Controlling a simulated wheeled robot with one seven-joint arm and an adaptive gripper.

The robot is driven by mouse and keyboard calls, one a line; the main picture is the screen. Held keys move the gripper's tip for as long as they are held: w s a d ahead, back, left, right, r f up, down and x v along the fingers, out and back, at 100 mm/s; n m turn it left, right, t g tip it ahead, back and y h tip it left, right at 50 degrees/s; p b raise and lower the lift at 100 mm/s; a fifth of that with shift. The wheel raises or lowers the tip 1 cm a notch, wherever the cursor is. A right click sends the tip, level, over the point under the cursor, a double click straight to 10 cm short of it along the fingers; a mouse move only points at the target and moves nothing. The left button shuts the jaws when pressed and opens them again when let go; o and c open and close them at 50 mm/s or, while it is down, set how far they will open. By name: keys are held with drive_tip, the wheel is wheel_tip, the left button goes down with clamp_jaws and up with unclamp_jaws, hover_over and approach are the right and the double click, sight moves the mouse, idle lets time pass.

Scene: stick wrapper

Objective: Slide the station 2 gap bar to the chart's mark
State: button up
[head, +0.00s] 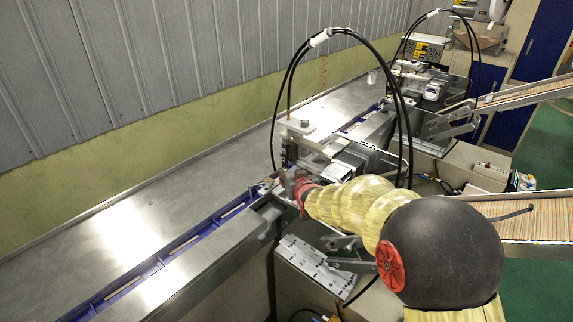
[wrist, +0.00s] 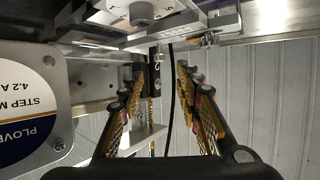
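My gripper (wrist: 161,72) is open in the wrist view, its two fingers apart with no object clearly held between them. A dark upright bracket with holes (wrist: 153,80) shows between the fingertips, nearer the left one; I cannot tell whether they touch. A silver bar or block (wrist: 210,22) with small fittings lies just beyond and above the fingertips. I cannot tell which part is the gap bar. In the head view my gripper (head: 290,184) is at the near wrapping station (head: 318,143), partly hidden by its parts and my arm. No chart is readable, and no station number shows.
A motor with a round label (wrist: 30,100) is close to the left of my gripper. Black cable loops (head: 402,110) arch over the near station. A blue-edged stick channel (head: 165,255) runs along the steel table (head: 105,220). A second station (head: 425,80) stands farther back.

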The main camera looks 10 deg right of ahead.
sight(286, 169)
drive_tip(key=shift+b+x, duration=0.6)
drive_tip(key=shift+x, duration=3)
drive_tip(key=shift+f, duration=0.1)
drive_tip(key=c, duration=0.4)
clamp_jaws()
